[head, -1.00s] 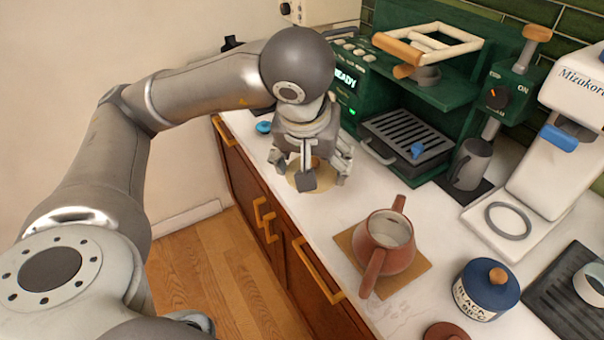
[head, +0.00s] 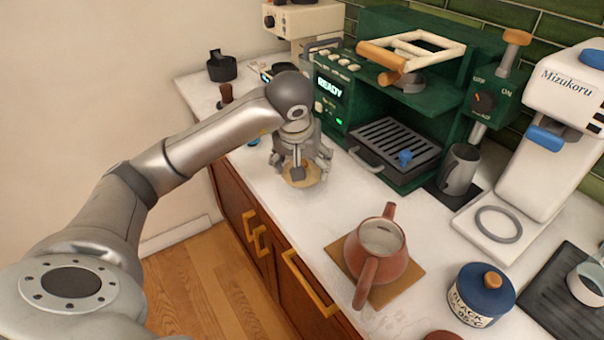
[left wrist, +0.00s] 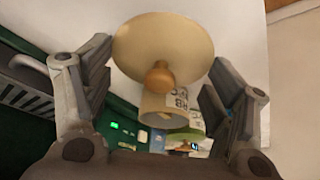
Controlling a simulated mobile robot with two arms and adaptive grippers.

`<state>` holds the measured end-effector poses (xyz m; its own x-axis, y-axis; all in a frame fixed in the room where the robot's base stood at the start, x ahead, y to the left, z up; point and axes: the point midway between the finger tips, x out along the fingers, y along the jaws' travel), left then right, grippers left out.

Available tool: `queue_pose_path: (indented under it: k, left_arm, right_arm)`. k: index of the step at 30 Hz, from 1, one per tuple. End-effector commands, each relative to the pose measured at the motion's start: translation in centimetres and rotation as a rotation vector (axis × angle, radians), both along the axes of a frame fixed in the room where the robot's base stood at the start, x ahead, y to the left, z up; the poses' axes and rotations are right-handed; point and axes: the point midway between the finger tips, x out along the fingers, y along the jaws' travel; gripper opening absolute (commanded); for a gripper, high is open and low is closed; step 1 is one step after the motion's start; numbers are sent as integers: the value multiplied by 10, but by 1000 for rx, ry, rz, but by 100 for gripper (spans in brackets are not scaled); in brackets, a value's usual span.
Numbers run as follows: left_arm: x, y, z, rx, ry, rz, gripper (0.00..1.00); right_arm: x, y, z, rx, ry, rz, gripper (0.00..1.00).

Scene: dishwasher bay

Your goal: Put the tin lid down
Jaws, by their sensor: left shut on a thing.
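The tin lid is a round cream disc with a wooden knob. In the left wrist view the lid (left wrist: 185,35) lies between the two fingers of my left gripper (left wrist: 162,53), their tips at its rim. In the head view my left gripper (head: 299,168) points down over the counter, with the lid (head: 301,183) showing below it. I cannot tell whether the lid touches the counter. A cream tin (left wrist: 154,105) with a printed label stands beyond the lid's knob in the wrist view; the gripper may hide it in the head view. My right gripper is not in view.
The green coffee machine (head: 405,95) stands close to the right of my left gripper. A brown teapot (head: 375,255) on a cork mat is nearer. A blue canister (head: 480,296) stands at the right front. White counter (head: 315,215) is clear between gripper and teapot.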

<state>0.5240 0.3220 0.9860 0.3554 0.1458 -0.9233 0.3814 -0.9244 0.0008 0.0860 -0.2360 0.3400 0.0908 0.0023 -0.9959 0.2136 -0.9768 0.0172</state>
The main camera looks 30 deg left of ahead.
Motion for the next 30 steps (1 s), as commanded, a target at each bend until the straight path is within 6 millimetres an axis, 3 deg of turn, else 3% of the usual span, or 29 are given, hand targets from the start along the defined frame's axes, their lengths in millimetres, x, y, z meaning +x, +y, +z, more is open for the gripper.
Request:
queue_pose_path:
  k: [9, 21, 22, 24, 26, 30]
  left_arm:
    - [3, 2, -34, 0, 3, 0, 62]
    - [4, 3, -40, 0, 0, 0, 62]
    - [4, 3, -39, 0, 0, 0, 82]
    - [4, 2, -38, 0, 1, 0, 91]
    - [4, 2, -38, 0, 1, 0, 99]
    - [3, 2, -38, 0, 1, 0, 100]
  right_arm:
    - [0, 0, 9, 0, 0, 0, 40]
    - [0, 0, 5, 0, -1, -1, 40]
    - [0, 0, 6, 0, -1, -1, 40]
    - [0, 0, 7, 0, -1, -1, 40]
    - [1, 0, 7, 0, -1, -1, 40]
    - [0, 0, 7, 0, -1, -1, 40]
